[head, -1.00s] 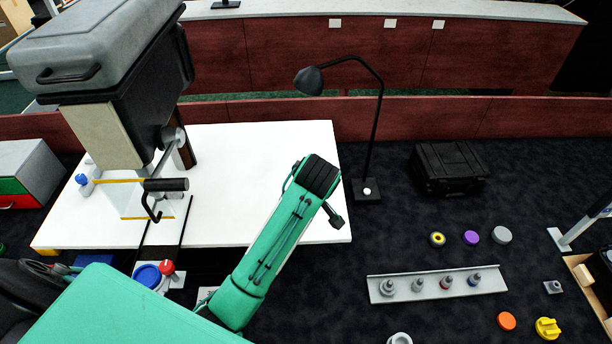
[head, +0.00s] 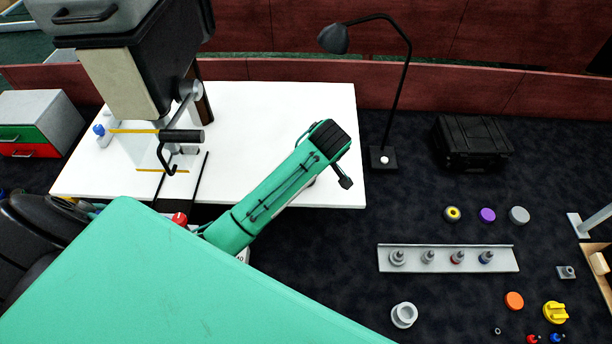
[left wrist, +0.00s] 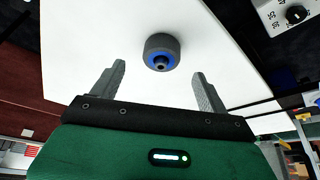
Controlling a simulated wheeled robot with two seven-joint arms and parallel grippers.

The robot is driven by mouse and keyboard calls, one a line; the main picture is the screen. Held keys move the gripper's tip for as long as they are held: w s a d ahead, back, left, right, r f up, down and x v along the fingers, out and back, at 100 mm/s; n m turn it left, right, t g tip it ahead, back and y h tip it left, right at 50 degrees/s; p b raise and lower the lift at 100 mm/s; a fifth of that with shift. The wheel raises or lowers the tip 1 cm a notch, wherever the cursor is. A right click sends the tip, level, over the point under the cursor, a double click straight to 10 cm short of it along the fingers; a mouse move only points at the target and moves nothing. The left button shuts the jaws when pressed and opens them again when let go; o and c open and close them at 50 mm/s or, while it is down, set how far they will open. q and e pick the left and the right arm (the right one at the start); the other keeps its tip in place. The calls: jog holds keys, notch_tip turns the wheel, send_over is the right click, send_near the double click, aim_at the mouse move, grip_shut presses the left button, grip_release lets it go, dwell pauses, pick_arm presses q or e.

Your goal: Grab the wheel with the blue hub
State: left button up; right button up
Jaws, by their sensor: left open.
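The wheel with the blue hub (left wrist: 161,52) shows in the left wrist view on the white table (left wrist: 100,35). It has a dark grey tyre, and its blue hub faces my left gripper (left wrist: 159,73). That gripper is open and empty, with one grey finger on each side of the view. The wheel is ahead of the fingertips, roughly between their lines and apart from both. In the head view my green left arm reaches over the right part of the table (head: 250,105). My right gripper is not in view.
A machine (head: 125,80) overhangs the table's left part. A black lamp (head: 396,95) and black case (head: 470,143) stand behind to the right. A grey rail (head: 447,265) with several pegs and loose round parts lie on the right. The table's middle is clear.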

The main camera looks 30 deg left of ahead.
pick_arm(q)
jog(key=shift+a+f+p, duration=0.25)
jog(key=shift+a+p, duration=0.05)
jog(key=shift+p, duration=0.1)
jog(key=p+x, duration=0.1)
jog(key=x, duration=0.2)
jog(key=shift+f+p, duration=0.2)
jog(key=shift+p, duration=0.15)
jog(key=shift+w+a+f, duration=0.1)
jog(key=shift+a+f, duration=0.05)
jog(key=shift+f, duration=0.25)
jog(key=c, duration=1.1)
